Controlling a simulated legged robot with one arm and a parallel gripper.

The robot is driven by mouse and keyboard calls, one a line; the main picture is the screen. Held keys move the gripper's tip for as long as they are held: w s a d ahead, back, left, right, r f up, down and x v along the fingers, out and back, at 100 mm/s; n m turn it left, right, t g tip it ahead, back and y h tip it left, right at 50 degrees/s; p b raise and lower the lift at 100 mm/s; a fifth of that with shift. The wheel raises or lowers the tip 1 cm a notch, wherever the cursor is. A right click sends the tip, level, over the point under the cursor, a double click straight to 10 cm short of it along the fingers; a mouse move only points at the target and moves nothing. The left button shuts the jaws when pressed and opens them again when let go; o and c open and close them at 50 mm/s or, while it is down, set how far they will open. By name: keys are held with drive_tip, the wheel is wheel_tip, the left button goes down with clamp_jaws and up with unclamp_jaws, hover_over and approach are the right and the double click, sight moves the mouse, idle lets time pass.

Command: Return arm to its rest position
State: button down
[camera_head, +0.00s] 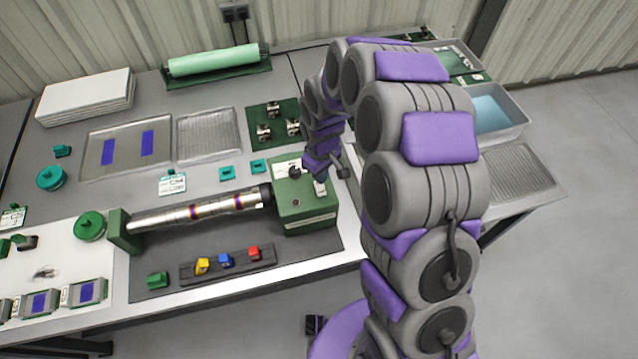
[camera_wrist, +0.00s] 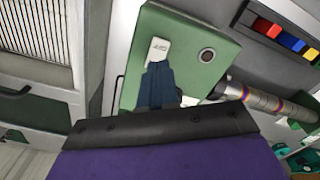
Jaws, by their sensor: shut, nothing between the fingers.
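My arm reaches up and over from the lower right of the head view, and my gripper (camera_head: 321,187) hangs beside the top of a green machine box (camera_head: 304,213). In the wrist view my gripper (camera_wrist: 160,72) shows as dark blue fingers, shut and empty. The fingertips are at a white lever or tab marked "OFF" (camera_wrist: 158,50) on the green box (camera_wrist: 196,28). I cannot tell whether they touch it. A round dark button (camera_wrist: 207,55) sits on the box beside the tab.
A metal tube (camera_head: 200,210) runs left from the box. A rack with yellow, blue and red blocks (camera_head: 228,264) lies in front. Trays (camera_head: 128,146), a green roll (camera_head: 213,60) and a bin of blue liquid (camera_head: 497,115) stand around. Floor at the right is clear.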

drive_tip(key=shift+r, duration=0.55)
drive_tip(key=s+d+r+m, duration=0.2)
drive_tip(key=s+d+r, duration=0.45)
drive_tip(key=r, duration=0.35)
drive_tip(key=s+d+r+m, duration=0.2)
drive_tip(key=s, duration=0.6)
drive_tip(key=s+d+r+m+g+b, duration=0.1)
drive_tip(key=s+d+r+m, duration=0.1)
drive_tip(key=s, duration=0.7)
drive_tip(key=s+d+r+m+b, duration=0.1)
drive_tip(key=s+d+r+m, duration=0.2)
drive_tip(key=s, duration=0.5)
drive_tip(key=shift+s+d+r+g, duration=0.3)
drive_tip(key=shift+s+r+g, duration=0.1)
drive_tip(key=shift+r, duration=0.35)
